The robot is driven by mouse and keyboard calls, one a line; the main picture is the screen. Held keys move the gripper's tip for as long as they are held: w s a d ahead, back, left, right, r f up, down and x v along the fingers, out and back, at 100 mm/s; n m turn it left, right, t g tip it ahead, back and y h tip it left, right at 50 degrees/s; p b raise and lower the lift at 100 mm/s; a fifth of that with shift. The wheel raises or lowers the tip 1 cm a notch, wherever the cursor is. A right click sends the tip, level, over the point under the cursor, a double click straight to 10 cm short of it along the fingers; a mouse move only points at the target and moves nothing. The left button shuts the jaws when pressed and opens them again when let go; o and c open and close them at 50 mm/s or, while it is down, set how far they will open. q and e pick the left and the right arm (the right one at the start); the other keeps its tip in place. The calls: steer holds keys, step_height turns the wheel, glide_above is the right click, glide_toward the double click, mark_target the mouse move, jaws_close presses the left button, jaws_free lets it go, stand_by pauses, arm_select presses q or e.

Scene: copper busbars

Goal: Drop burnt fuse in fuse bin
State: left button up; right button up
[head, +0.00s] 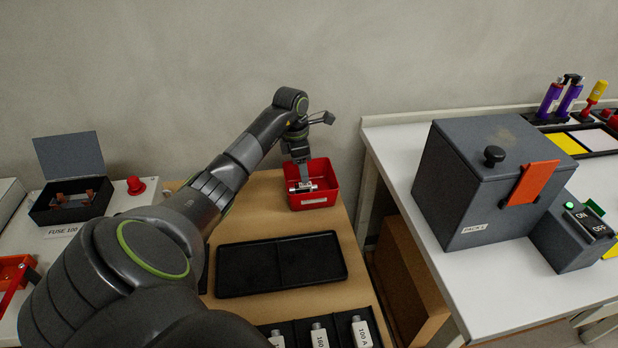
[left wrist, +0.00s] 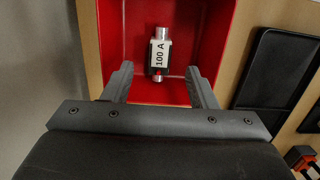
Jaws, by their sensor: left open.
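The red fuse bin (head: 322,176) stands on the wooden bench at the back, and it fills the top middle of the left wrist view (left wrist: 205,50). A fuse marked 100 A (left wrist: 160,55), white with metal ends, is inside the bin, between and beyond my fingers in the left wrist view. I cannot tell whether it rests on the bin floor. My left gripper (head: 300,184) points down into the bin; its fingers (left wrist: 160,88) are apart, one on each side below the fuse, with no visible contact. My right gripper is not in view.
An empty black tray (head: 280,265) lies in front of the bin. Several fuses stand in a black rack (head: 340,333) at the front edge. An open dark fuse box (head: 70,200) is at left. A grey box with an orange latch (head: 485,180) stands on the right table.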

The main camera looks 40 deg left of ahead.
arm_select(q)
step_height(320, 180, up, 17)
steer(key=s+a+p, duration=0.1)
steer(key=p, duration=0.3)
steer(key=shift+s+a+f, duration=0.15)
steer(key=shift+s, duration=0.15)
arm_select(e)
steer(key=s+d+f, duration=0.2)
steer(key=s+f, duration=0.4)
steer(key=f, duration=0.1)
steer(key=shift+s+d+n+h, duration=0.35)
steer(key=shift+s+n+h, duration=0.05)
